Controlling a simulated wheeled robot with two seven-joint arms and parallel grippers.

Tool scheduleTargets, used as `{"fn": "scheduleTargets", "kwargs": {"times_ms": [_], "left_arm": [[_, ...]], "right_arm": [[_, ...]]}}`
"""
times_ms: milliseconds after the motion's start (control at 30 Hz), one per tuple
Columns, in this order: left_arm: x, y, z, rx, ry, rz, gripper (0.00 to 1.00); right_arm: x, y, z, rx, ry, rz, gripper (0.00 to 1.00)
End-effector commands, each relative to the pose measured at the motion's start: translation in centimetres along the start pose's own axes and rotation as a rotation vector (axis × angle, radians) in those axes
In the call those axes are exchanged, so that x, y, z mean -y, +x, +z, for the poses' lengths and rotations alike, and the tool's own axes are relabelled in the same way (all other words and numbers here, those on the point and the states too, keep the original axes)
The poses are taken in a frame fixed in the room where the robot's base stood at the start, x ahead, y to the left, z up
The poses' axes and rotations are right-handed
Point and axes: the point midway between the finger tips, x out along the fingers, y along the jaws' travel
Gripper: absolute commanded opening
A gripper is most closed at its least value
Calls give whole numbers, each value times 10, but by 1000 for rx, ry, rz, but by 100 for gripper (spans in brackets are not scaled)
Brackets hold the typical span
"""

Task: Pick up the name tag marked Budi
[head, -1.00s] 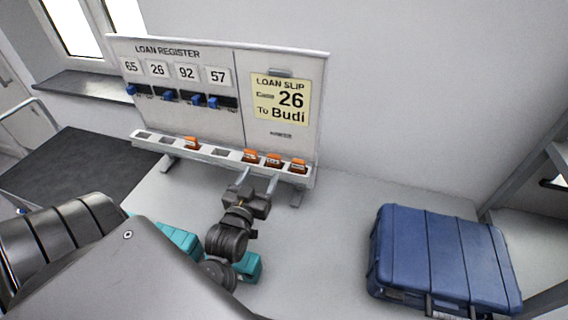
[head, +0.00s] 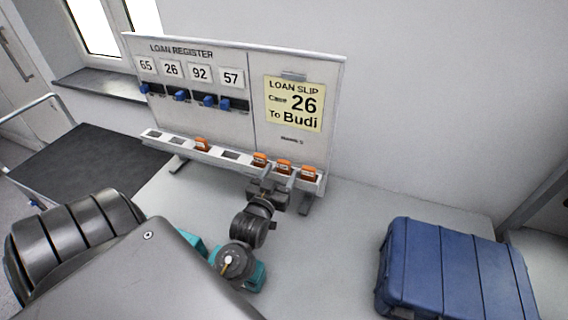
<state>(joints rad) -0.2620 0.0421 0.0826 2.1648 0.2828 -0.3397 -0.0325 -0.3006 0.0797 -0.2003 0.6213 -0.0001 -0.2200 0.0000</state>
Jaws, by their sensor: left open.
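Several orange name tags stand in the slotted white rail at the foot of the loan register board (head: 240,95). One orange tag (head: 202,144) stands alone left of centre. A second orange tag (head: 260,160), a third (head: 284,166) and a fourth (head: 308,173) stand towards the right end. The names on them are too small to read. The yellow loan slip (head: 294,103) reads case 26, to Budi. My left gripper (head: 278,177) is open at the rail, its fingers close to the third tag. I cannot tell whether they touch it. My right gripper is out of view.
Blue clips (head: 208,101) hang under the numbers 65, 26, 92 and 57. A blue case (head: 455,268) lies on the table at the right. The table between rail and blue case is clear.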

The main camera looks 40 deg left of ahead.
Motion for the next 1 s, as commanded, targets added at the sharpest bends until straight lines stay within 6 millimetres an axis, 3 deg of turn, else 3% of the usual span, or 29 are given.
{"fn": "scheduleTargets", "kwargs": {"times_ms": [133, 433, 733, 1000], "left_arm": [[0, 6, -1, -1, 0, 0, 62], [0, 48, -1, 0, 0, -1, 62], [0, 54, 1, 0, 0, 0, 62], [0, 54, 0, 0, 0, 0, 29]], "right_arm": [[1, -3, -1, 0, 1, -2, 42], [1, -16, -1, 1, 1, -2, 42], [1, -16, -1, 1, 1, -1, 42], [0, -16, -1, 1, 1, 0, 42]]}}
